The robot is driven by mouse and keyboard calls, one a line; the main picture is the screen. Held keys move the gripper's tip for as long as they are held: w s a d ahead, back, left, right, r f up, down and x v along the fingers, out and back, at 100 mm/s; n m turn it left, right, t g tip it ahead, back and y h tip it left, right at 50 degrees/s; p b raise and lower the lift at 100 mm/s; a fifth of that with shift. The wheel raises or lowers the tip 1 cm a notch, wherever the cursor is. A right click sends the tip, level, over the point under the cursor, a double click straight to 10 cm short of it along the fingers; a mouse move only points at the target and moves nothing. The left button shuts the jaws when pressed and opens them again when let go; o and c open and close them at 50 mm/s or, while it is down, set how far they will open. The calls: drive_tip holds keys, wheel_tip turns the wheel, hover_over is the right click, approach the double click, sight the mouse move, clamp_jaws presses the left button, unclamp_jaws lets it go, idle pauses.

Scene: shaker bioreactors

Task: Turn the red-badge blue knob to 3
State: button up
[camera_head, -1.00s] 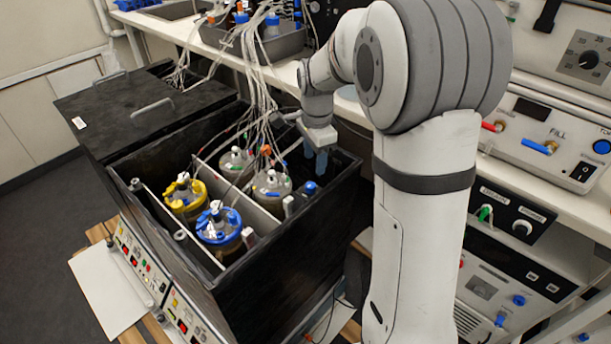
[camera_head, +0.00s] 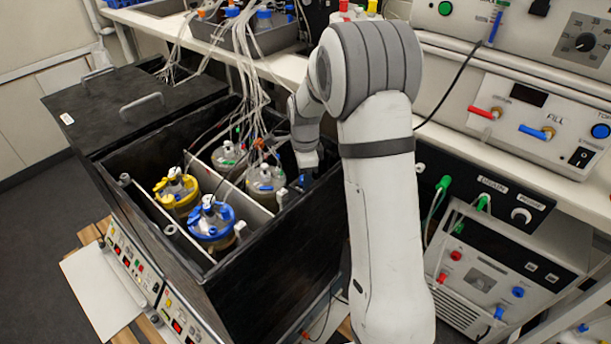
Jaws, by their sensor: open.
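My gripper (camera_head: 305,175) points down inside the right part of the open black shaker box (camera_head: 262,262). It is small in this view and its fingertips are hard to make out; it is open. A small blue knob (camera_head: 300,183) shows right by the fingers, near the box's right wall. I cannot tell whether the fingers touch or straddle it. No red badge and no number scale can be read on it. My arm stands in front of the space right of the box.
Blue-capped (camera_head: 211,222) and yellow-capped (camera_head: 177,190) vessels stand in the box left of my gripper, with two more vessels behind. Tubes (camera_head: 250,70) hang over the box. Right of my arm are a FILL panel (camera_head: 550,117) and a lower instrument (camera_head: 490,280).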

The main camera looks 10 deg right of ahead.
drive_tip(key=shift+c, duration=0.5)
drive_tip(key=c, duration=0.9)
